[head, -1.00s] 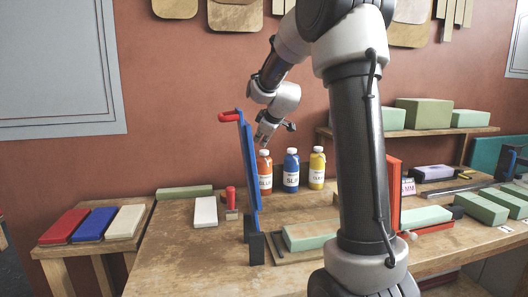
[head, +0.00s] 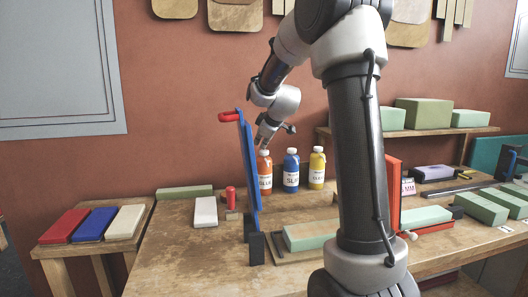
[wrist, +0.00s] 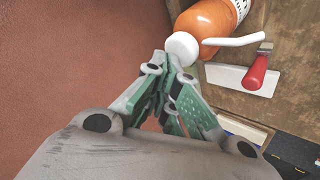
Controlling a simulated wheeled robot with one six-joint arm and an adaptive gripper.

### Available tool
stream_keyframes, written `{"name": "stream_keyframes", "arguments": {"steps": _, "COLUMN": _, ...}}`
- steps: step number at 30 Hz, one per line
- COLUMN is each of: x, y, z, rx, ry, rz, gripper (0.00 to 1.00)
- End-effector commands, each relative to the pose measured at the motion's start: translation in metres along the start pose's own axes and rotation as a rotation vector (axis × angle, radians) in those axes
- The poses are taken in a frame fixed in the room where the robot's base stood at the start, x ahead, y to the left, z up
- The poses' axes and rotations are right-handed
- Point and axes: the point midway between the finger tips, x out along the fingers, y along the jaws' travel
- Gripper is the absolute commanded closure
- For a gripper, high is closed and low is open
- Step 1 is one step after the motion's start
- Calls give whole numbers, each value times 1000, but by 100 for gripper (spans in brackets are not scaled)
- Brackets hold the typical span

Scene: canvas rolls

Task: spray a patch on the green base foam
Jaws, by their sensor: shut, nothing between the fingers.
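The orange bottle (head: 265,173) with a white cap stands at the back of the workbench. In the wrist view the bottle (wrist: 210,20) shows from above, with its cap (wrist: 181,48) and a white lever-like part (wrist: 235,41). My gripper (head: 262,147) is shut and empty right at the top of this bottle. In the wrist view its fingertips (wrist: 172,68) are beside the cap; I cannot tell whether they touch. A pale green foam block (head: 310,236) lies at the bench front, partly hidden by my arm. Another green block (head: 425,217) lies right of my arm.
A blue upright panel (head: 249,170) with a red handle stands left of the gripper. A blue bottle (head: 291,172) and a yellow bottle (head: 317,169) stand beside the orange one. A red-handled tool (head: 231,196) and a white block (head: 205,212) lie left.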

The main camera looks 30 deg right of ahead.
Motion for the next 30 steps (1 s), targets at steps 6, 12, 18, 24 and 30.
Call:
{"name": "stream_keyframes", "arguments": {"steps": 6, "x": 2, "y": -1, "z": 1, "rx": 0, "ry": 0, "rz": 0, "gripper": 100}}
{"name": "stream_keyframes", "arguments": {"steps": 12, "x": 4, "y": -3, "z": 3, "rx": 0, "ry": 0, "rz": 0, "gripper": 100}}
{"name": "stream_keyframes", "arguments": {"steps": 18, "x": 5, "y": -3, "z": 3, "rx": 0, "ry": 0, "rz": 0, "gripper": 100}}
{"name": "stream_keyframes", "arguments": {"steps": 24, "x": 1, "y": -1, "z": 1, "rx": 0, "ry": 0, "rz": 0, "gripper": 100}}
{"name": "stream_keyframes", "arguments": {"steps": 30, "x": -6, "y": 4, "z": -4, "rx": 0, "ry": 0, "rz": 0, "gripper": 100}}
